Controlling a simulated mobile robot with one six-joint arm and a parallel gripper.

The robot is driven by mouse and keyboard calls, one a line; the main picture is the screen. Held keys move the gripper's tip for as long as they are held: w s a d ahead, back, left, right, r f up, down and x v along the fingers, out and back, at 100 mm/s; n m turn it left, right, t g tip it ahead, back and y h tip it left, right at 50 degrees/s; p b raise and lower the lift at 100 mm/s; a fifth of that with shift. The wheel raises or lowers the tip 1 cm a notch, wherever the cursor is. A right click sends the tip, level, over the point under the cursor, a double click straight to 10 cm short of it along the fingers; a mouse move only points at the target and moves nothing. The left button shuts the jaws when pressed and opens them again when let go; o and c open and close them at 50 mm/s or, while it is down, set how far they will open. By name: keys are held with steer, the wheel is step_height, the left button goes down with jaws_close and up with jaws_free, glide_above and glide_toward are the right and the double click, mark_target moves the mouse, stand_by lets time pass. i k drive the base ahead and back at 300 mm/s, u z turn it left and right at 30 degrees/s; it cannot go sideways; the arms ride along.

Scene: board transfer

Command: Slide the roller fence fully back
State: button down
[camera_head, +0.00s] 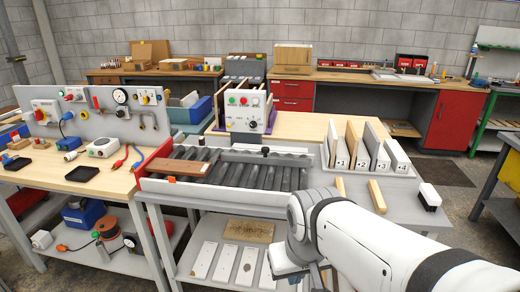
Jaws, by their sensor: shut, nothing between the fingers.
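The roller bed (240,172) is a row of dark grey rollers in a light frame on the bench in the middle. A pale bar (285,160) with a black knob (265,150) runs along its far side; it looks like the roller fence, but I cannot tell for sure. A brown board (180,167) lies on the left rollers, beside a red end piece (152,166). My white arm comes in from the lower right, and its wrist bends down in front of the bench. The gripper fingers cannot be made out. No part of my arm touches the bar.
A control box (244,110) with coloured buttons stands behind the rollers. Upright boards stand in a slotted rack (378,168) on the right. White panels lie on the lower shelf (228,285).

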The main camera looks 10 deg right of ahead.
mark_target(264, 159)
steer(key=z, duration=0.15)
steer(key=i, duration=1)
steer(key=z, duration=0.05)
